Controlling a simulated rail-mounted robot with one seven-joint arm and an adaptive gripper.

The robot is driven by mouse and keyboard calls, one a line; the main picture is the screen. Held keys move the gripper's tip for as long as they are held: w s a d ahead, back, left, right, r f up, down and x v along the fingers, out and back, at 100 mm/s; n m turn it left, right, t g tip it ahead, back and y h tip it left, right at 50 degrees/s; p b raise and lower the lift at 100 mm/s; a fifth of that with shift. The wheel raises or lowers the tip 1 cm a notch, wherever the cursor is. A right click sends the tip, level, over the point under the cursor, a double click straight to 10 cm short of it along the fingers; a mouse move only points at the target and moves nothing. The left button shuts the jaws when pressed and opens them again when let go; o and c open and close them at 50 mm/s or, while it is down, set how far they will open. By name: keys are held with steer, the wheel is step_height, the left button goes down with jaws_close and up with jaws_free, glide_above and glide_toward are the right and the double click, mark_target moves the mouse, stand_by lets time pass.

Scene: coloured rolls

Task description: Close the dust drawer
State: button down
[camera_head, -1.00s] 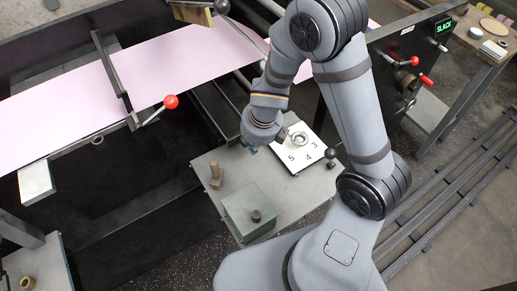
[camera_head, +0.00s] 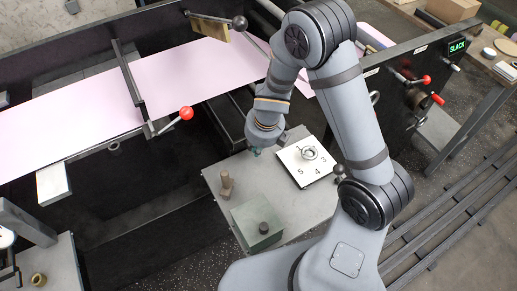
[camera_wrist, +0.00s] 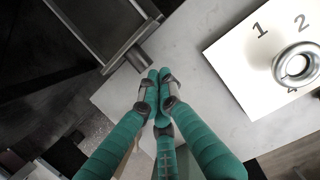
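The likely dust drawer (camera_wrist: 92,12) is an open-topped grey metal tray at the top left of the wrist view. A short dark cylinder (camera_wrist: 137,58), perhaps its handle, sticks out of its near edge. My gripper (camera_wrist: 159,76) has teal fingers with the two front tips together and nothing visible between them. The tips are just below and right of the cylinder; I cannot tell whether they touch it. In the head view my gripper (camera_head: 256,152) is small, at the far edge of a grey table. My arm hides part of the machine there.
The grey table (camera_head: 285,205) carries a numbered white plate (camera_head: 292,174) with a metal ring (camera_head: 309,153), a green box (camera_head: 245,228) and a brown peg (camera_head: 226,185). Behind are a pink sheet (camera_head: 180,75) and a red-knobbed lever (camera_head: 186,113). A lit panel reads SLACK (camera_head: 457,47).

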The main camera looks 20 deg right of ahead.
steer(key=s+b, duration=0.3)
steer(key=shift+s+d+f, duration=0.25)
steer(key=shift+d+f, duration=0.05)
steer(key=shift+d, duration=0.1)
steer(key=p+v, duration=0.8)
steer(key=v, duration=0.2)
steer(key=shift+r, duration=0.35)
steer(key=shift+s+d+f, duration=0.1)
steer(key=b+x, duration=0.7)
steer(key=x, duration=0.2)
steer(key=shift+f, duration=0.35)
steer(key=w+p, duration=0.1)
steer(key=w+a+p, duration=0.1)
steer(key=w, duration=0.1)
steer(key=shift+w+r+p, duration=0.15)
steer(key=shift+w+p, duration=0.15)
steer(key=shift+p, duration=0.05)
steer(key=shift+w+f+b, duration=0.1)
steer(key=shift+f+b, duration=0.2)
steer(key=shift+f, duration=0.1)
steer(key=shift+s+d+r+b, duration=0.15)
steer(key=shift+s+b, duration=0.2)
steer(key=shift+s, duration=0.25)
steer(key=shift+s+d+f+b, duration=0.1)
steer(key=shift+s+b, duration=0.25)
steer(key=shift+s, duration=0.3)
steer(key=shift+r, duration=0.1)
